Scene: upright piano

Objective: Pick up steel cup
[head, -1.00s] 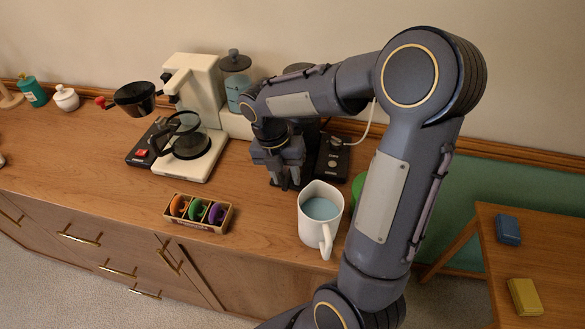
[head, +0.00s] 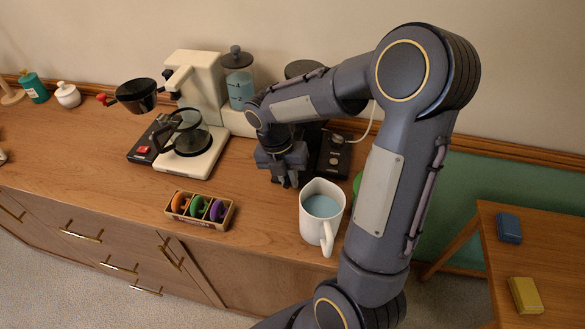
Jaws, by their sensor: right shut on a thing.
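My right gripper (head: 286,180) points down at the countertop (head: 262,210), behind and left of a white jug. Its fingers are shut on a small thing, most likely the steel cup. The gripper body and fingers hide nearly all of it, so I cannot make out its shape or whether it touches the wood. My left gripper is not in view.
The white jug (head: 311,224) with bluish liquid stands close in front of the gripper. A box of coloured pods (head: 200,222) is to the left. A coffee machine (head: 193,78), glass carafe (head: 186,138) and black device (head: 334,158) stand behind. Open counter lies left of the gripper.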

